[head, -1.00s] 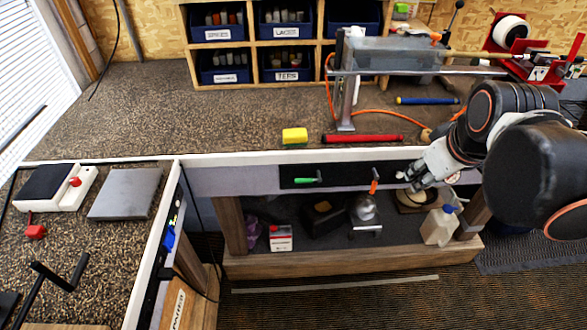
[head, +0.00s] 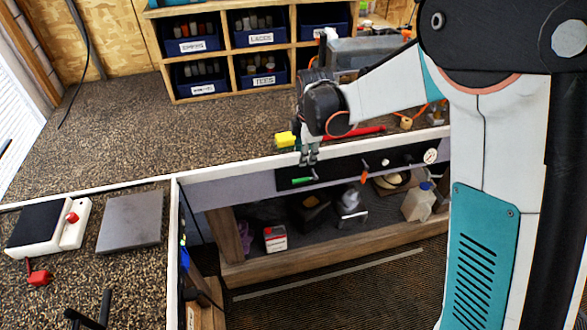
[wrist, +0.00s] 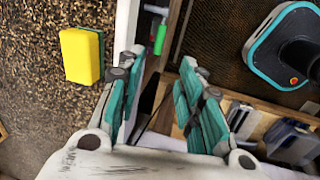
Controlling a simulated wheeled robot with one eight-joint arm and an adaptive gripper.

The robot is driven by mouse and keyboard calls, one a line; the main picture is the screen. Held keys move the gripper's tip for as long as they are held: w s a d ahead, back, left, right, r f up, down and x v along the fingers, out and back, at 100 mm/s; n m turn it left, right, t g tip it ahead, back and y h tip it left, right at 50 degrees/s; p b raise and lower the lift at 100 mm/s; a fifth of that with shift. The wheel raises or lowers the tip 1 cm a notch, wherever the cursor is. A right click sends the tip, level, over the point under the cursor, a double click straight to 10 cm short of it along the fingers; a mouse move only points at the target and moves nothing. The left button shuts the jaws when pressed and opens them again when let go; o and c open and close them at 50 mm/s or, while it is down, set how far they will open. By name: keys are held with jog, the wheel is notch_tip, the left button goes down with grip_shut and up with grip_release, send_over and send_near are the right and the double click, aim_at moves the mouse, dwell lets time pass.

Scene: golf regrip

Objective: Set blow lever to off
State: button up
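A black panel (head: 335,167) runs along the bench's front face and carries a green-handled lever (head: 303,180) on the left and an orange-handled lever (head: 364,173) further right. I cannot read which one is marked blow. The green lever (wrist: 160,38) shows beyond the fingertips there.
A yellow sponge (head: 285,139) lies on the bench beside my gripper, also in the wrist view (wrist: 82,55). A red club grip (head: 355,133) lies to the right. The white bench edge (head: 240,171) is close. A shelf below holds a white jug (head: 418,203) and other items.

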aim_at(301, 180)
jog(key=w+f+b, duration=0.1)
jog(key=f, duration=0.3)
jog(key=f+b, duration=0.1)
jog(key=f, duration=0.4)
jog(key=w+a+f+b, duration=0.1)
jog(key=f, duration=0.4)
jog(key=shift+w+a+b, duration=0.1)
jog(key=shift+w+b, duration=0.25)
jog(key=shift+b, duration=0.05)
grip_shut()
